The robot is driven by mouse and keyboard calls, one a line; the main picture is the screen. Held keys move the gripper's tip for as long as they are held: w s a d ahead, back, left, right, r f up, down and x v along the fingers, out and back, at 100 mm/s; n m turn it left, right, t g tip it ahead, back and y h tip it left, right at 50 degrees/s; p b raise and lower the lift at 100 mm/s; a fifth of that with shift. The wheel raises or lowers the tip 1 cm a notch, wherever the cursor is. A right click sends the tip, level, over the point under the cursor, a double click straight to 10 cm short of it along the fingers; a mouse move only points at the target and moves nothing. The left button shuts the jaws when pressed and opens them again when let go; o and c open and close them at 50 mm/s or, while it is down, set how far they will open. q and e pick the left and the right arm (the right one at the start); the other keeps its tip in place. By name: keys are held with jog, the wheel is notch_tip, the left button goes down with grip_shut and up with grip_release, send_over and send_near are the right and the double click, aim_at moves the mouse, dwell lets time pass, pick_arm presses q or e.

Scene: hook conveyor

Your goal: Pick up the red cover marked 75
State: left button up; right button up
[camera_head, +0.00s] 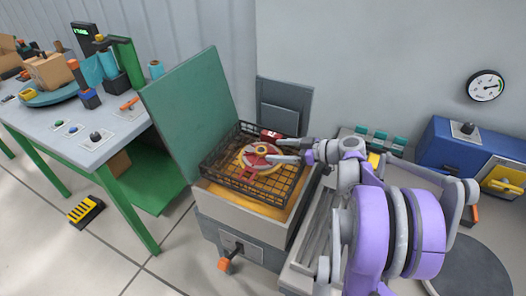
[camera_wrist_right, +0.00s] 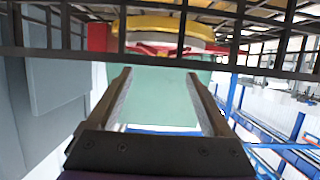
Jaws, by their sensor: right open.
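A red cover (camera_head: 258,163) with yellow and pale parts lies inside a black wire basket (camera_head: 238,189). Any number on it is too small to read. Another small red piece (camera_head: 270,134) sits at the basket's back edge. My right gripper (camera_head: 274,151) is open, its fingertips over the basket close to the red cover's right side; contact cannot be told. In the right wrist view, the open fingers (camera_wrist_right: 158,76) have nothing between them. The basket's bars (camera_wrist_right: 160,53) cross the top, with yellow and red parts (camera_wrist_right: 165,26) behind them. My left gripper is not in view.
The basket rests in a box-like station with a raised green lid (camera_head: 190,115) on its left. A green-legged table (camera_head: 75,130) with cylinders and boxes stands left. A blue box (camera_head: 460,145) stands right. Open floor shows at lower left.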

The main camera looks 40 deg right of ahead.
aim_at(263, 150)
jog(key=x, duration=0.5)
jog(key=shift+w+a+f, duration=0.1)
jog(key=shift+f, duration=0.15)
grip_shut()
jog(key=shift+r, duration=0.1)
dwell(1.1)
